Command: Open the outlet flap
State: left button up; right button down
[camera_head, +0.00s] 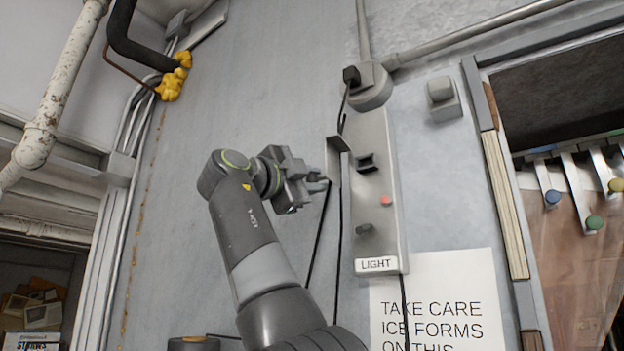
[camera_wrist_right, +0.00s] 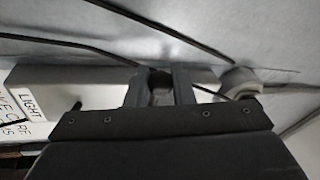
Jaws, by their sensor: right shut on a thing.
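The outlet flap (camera_head: 334,160) is a thin grey plate on the left edge of the long grey switch panel (camera_head: 386,230). It stands out from the panel, to the left of a dark, uncovered socket (camera_head: 366,161). My right gripper (camera_head: 322,182) reaches in from the left, its fingertips at the flap's lower left edge, shut on it. In the right wrist view, the gripper's two fingers (camera_wrist_right: 159,88) have a dark piece between them; the flap's outline is hard to make out there. My left gripper is not in view.
Black cables (camera_head: 320,236) hang behind and beside the gripper. The panel carries a red button (camera_head: 386,201), a dark knob and a LIGHT label (camera_head: 376,265). A warning sign (camera_head: 440,300) is below right. A strip-curtain doorway is at the right.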

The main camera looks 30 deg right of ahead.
dwell(0.5)
jog(key=c, duration=1.3)
grip_release()
jog(key=shift+w, duration=0.1)
jog(key=shift+o, duration=0.2)
jog(key=b+v, duration=0.2)
jog(key=v, duration=1.5)
jog(key=shift+a+b, duration=0.25)
jog(key=shift+b, duration=0.05)
jog(key=shift+c, duration=0.4)
